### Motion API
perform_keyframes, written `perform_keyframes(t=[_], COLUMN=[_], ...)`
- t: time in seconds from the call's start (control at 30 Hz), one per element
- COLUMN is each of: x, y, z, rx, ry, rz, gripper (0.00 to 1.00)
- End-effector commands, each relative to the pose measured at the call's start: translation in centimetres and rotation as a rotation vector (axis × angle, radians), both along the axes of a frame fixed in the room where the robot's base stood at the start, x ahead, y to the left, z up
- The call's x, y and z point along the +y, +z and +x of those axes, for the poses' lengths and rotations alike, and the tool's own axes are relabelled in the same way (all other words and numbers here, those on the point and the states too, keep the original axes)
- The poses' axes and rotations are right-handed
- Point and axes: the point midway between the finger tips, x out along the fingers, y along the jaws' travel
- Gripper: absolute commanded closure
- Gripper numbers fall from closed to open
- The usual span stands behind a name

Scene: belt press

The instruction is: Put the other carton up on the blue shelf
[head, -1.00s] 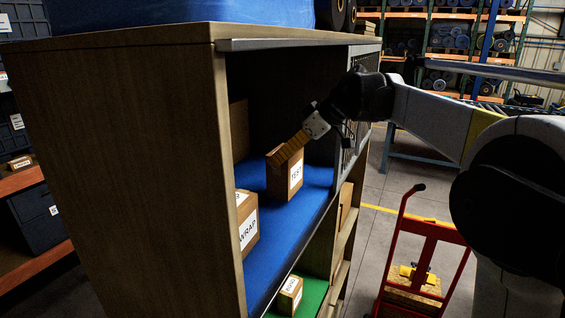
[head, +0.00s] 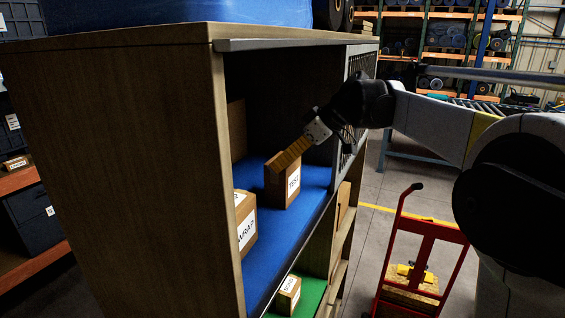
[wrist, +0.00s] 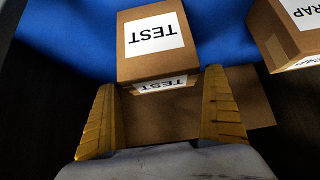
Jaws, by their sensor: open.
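The blue shelf (head: 262,262) is inside the wooden cabinet. A brown carton labelled TEST (head: 283,187) stands upright on it, and a carton labelled WRAP (head: 246,228) stands nearer its front left. My gripper (head: 273,164) is open at the top of the TEST carton, reaching in from the right. In the wrist view my gripper (wrist: 161,80) has its fingertips apart, one on each side of the TEST carton's (wrist: 155,62) near edge. Whether they touch it I cannot tell. The WRAP carton (wrist: 283,35) shows at top right.
A plain brown box or panel (head: 237,132) stands at the shelf's back left. A small labelled carton (head: 286,297) sits on the green shelf (head: 311,292) below. The cabinet's side wall (head: 120,160) bounds the left. A red hand truck (head: 425,235) stands on the floor at right.

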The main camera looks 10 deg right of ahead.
Motion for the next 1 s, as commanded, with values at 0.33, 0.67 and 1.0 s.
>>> perform_keyframes(t=[0.33,0.67,1.0], x=[-4.2,-5.6,-2.2], y=[5.4,7.5,1.3], z=[-3.3,-4.5,-14.0], rx=[0.001,0.001,0.151], ry=[-0.001,0.0,-0.283], rz=[-0.001,-0.001,-0.069], gripper=[0.0,0.0,0.0])
